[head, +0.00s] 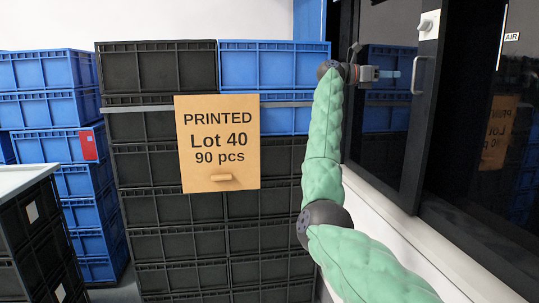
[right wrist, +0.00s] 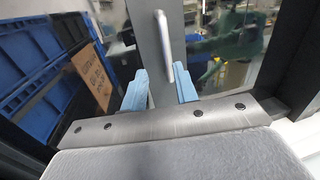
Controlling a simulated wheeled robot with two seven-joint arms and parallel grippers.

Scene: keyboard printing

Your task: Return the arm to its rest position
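My right arm, in a green padded sleeve, reaches up and forward in the head view. Its gripper (head: 390,74) is at the upper right, in front of the dark glazed door (head: 385,150) and just left of a metal door handle (head: 418,75). In the right wrist view the two light-blue fingers of this gripper (right wrist: 160,72) stand apart with nothing between them. The handle (right wrist: 163,32) shows beyond the fingertips; a gap seems to separate them. My left arm and left gripper are not in view.
Stacked black crates (head: 165,165) and blue crates (head: 270,66) stand left of the arm. A cardboard sign (head: 218,165) reading "PRINTED Lot 40 90 pcs" hangs on them. A pale ledge (head: 425,245) runs below the glazed door. A light-topped unit (head: 22,178) stands at far left.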

